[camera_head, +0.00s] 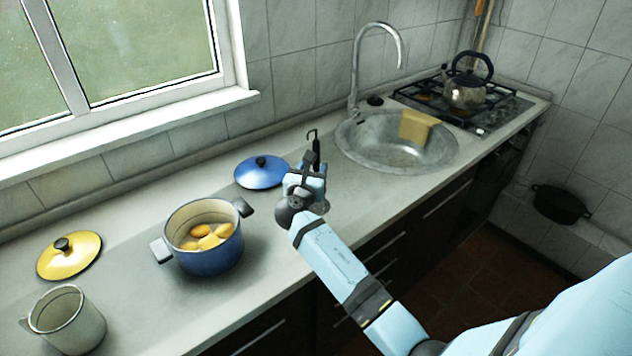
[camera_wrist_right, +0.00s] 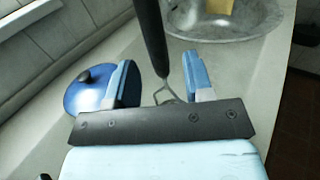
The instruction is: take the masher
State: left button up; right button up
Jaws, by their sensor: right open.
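The masher has a long dark handle (camera_wrist_right: 150,35) and a bent wire part (camera_wrist_right: 166,90), both seen in the right wrist view. The wire part shows between the two finger pads of my right gripper (camera_wrist_right: 161,68), with a gap on either side. The gripper is open. In the head view my right gripper (camera_head: 308,172) is over the counter between the blue lid and the sink. A thin dark hooked shape (camera_head: 312,138) rises beyond it, probably part of the masher. My left gripper is not in view.
A blue lid (camera_head: 262,171) lies just left of the gripper. A blue pot (camera_head: 207,262) with yellow pieces, a yellow lid (camera_head: 70,256) and a pale jug (camera_head: 70,325) stand further left. The round sink (camera_head: 375,150) is right, with a kettle (camera_head: 466,94) on the stove beyond.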

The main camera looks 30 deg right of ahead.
aim_at(315, 163)
jog(key=x, duration=0.4)
jog(key=shift+w+f, duration=0.1)
jog(key=shift+w, duration=0.05)
grip_shut()
